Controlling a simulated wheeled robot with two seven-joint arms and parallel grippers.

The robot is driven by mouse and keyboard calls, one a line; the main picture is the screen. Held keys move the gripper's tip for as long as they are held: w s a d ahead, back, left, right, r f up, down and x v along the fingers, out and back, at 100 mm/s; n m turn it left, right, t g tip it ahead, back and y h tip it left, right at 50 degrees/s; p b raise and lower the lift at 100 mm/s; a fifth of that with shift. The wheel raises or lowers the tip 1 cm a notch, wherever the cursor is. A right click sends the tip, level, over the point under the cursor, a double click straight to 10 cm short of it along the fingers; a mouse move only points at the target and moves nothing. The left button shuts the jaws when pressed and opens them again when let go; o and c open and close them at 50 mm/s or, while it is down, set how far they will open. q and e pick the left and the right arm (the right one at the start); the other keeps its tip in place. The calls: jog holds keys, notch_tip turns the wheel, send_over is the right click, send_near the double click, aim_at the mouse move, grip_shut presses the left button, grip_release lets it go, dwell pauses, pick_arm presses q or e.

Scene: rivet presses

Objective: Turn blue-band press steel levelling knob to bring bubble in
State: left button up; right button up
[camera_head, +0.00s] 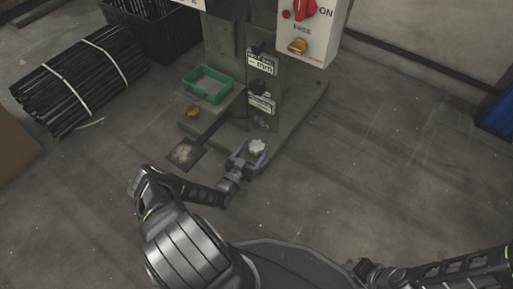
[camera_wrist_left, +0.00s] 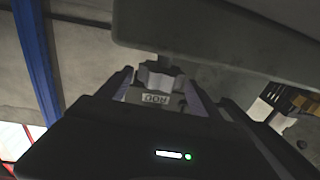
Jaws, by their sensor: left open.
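A pale steel lobed knob (camera_head: 257,147) sits at the front corner of the grey-green press base (camera_head: 290,125). My left gripper (camera_head: 249,156) is open at this corner, its fingers spread to either side of the knob. In the left wrist view the knob (camera_wrist_left: 158,76) shows between the fingertips of the left gripper (camera_wrist_left: 156,92), below the edge of the press base (camera_wrist_left: 215,40). I cannot tell whether a finger touches the knob. No blue band or bubble can be made out. My right gripper's fingers are not seen.
A green tray (camera_head: 208,85) stands on the press's left side, with a brass-coloured knob (camera_head: 193,112) nearby. A control box (camera_head: 318,40) with a red switch hangs above. Bundled black rods (camera_head: 75,80) and a black crate (camera_head: 160,30) lie left.

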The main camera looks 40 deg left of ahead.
pick_arm(q)
jog(key=shift+w+a, duration=0.1)
jog(key=shift+w, duration=0.95)
jog(key=shift+c, duration=0.3)
jog(key=c, duration=1.3)
